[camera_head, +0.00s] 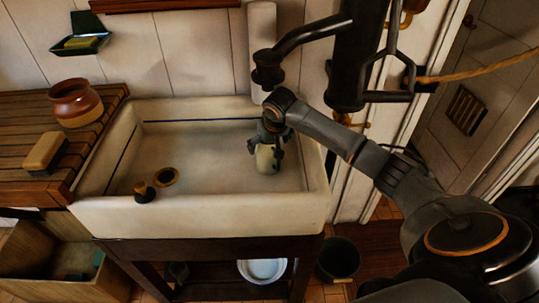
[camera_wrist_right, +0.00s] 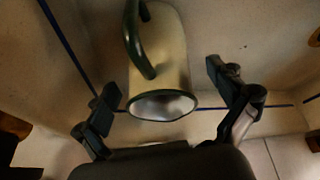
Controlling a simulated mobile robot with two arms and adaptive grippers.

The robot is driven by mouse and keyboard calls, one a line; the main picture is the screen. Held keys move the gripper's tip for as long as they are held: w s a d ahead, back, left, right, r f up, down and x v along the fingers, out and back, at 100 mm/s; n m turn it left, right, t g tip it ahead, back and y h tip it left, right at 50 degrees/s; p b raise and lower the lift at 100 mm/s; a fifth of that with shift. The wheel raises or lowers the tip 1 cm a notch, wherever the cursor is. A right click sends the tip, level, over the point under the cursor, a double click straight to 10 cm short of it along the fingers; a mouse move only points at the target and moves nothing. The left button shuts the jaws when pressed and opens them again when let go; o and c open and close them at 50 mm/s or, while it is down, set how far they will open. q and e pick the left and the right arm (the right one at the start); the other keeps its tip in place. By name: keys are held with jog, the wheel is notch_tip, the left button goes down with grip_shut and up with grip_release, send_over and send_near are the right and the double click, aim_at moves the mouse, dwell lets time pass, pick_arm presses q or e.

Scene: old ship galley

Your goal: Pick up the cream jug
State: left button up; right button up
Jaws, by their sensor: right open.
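The cream jug (camera_head: 266,160) stands in the right part of the white sink. It is cream with a dark green rim and handle. In the right wrist view the jug (camera_wrist_right: 170,60) has its open mouth toward the camera and its handle on the left side. My right gripper (camera_head: 267,146) reaches down over the jug from the right and partly hides it. In the right wrist view the gripper (camera_wrist_right: 163,82) is open, with one finger on each side of the jug and visible gaps. My left gripper is not in view.
The sink (camera_head: 200,214) has raised walls around the jug. A brown pot (camera_head: 75,102) and a brush (camera_head: 45,152) rest on the wooden board. A black pump spout (camera_head: 300,42) hangs above the sink.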

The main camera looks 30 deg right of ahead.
jog(key=x, duration=0.4)
jog(key=shift+a+f+p, duration=0.1)
jog(key=shift+p, duration=0.2)
jog(key=shift+s, duration=0.15)
jog(key=c, duration=1.8)
